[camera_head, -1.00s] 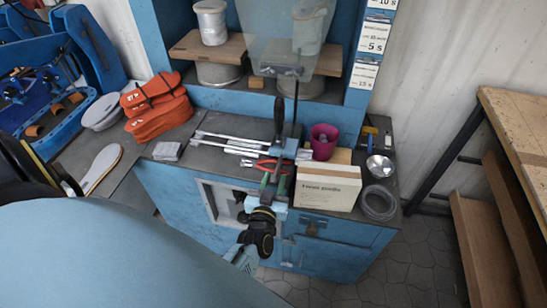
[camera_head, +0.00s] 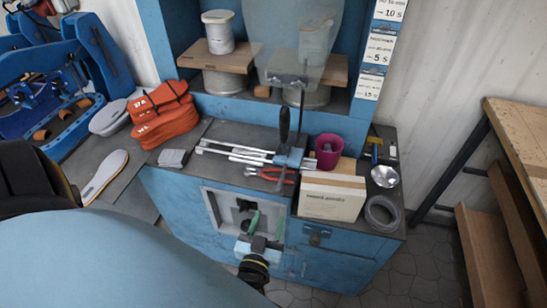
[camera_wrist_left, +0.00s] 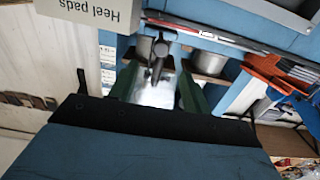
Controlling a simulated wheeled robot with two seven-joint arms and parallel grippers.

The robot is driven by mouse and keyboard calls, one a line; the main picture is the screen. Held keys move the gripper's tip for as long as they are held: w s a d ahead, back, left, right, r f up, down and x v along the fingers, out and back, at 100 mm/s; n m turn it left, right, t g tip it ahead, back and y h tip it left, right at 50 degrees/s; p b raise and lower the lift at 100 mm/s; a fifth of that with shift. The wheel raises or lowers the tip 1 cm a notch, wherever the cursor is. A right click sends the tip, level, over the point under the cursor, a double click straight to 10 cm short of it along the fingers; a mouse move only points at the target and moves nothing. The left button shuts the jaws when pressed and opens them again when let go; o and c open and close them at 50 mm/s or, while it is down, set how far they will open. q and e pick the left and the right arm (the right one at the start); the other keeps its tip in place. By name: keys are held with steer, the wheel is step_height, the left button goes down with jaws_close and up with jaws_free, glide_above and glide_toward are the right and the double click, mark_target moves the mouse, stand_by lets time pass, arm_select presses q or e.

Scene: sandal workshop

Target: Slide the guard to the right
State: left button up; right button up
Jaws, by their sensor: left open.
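The guard (camera_head: 285,40) is a clear, translucent panel in front of the shelf at the back of the bench. A dark bracket runs along its lower edge. My left gripper (camera_head: 266,221) has green fingers, spread apart and empty, in front of the bench cabinet and well below the guard. In the left wrist view, the gripper's green fingers (camera_wrist_left: 157,92) stand apart on both sides of a pale patch. I cannot tell whether that patch is the guard. My right gripper is not in view.
A black-handled lever (camera_head: 284,125) stands upright on the bench below the guard. Beside it are a magenta cup (camera_head: 328,151), a cardboard box (camera_head: 331,197), red pliers (camera_head: 275,175) and metal rods. Orange sandal parts (camera_head: 163,115) lie left. Spools sit on the shelf behind.

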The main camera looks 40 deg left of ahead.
arm_select(q)
steer(key=v, duration=0.2)
steer(key=shift+s+d, duration=0.15)
steer(key=shift+s, duration=0.25)
